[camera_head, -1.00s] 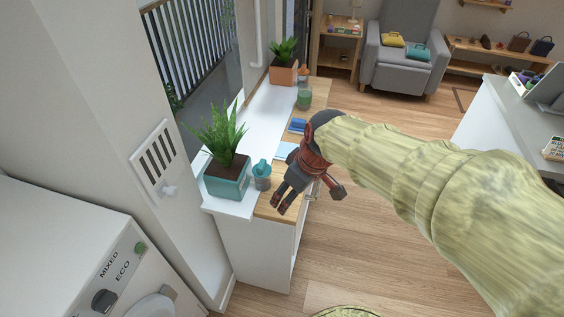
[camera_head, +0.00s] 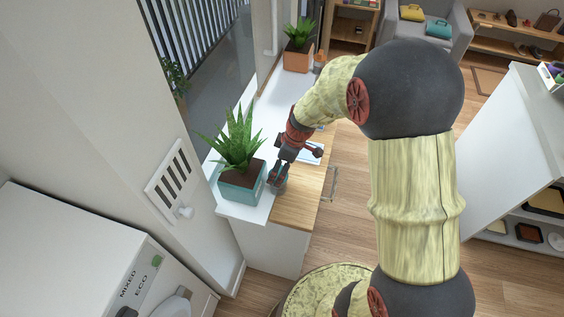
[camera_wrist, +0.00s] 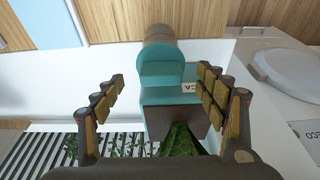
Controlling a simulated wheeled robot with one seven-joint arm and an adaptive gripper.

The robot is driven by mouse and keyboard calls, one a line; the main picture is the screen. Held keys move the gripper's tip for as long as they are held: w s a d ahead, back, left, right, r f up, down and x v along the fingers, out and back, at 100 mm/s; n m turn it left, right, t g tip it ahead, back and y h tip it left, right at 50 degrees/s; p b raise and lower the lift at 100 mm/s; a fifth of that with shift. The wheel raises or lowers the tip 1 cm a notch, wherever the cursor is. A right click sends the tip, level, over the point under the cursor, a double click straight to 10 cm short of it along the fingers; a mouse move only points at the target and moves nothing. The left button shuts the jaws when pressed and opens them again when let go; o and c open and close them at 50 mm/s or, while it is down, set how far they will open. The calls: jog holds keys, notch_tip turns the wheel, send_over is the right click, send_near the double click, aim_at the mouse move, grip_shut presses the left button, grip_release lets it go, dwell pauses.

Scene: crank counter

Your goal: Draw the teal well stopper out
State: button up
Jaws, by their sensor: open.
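The teal stopper (camera_wrist: 160,66) shows in the wrist view between my two open fingers and a little beyond their tips. A grey-brown round part (camera_wrist: 159,34) shows just past it. The stopper stands at the side of the teal planter (camera_head: 236,192), which holds a spiky green plant (camera_head: 238,146). The planter's edge and a partly seen label also show in the wrist view. My gripper (camera_wrist: 159,86) is open around empty space, with a finger on each side of the stopper's line. In the head view my gripper (camera_head: 277,179) covers most of the stopper.
The planter stands on a white sill beside a wooden counter top (camera_head: 298,205). A terracotta planter (camera_head: 298,58) stands at the far end. A wall vent (camera_head: 171,178) and a white appliance (camera_head: 70,255) are at the left. Open floor lies right of the counter.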

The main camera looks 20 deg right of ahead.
jog(key=shift+x, duration=0.8)
jog(key=shift+c, duration=1.3)
jog(key=c, duration=1.1)
jog(key=shift+r, duration=0.75)
jog(key=shift+c, duration=0.2)
jog(key=shift+r+p, duration=1)
jog(key=shift+r, duration=1.05)
jog(key=shift+f, duration=0.1)
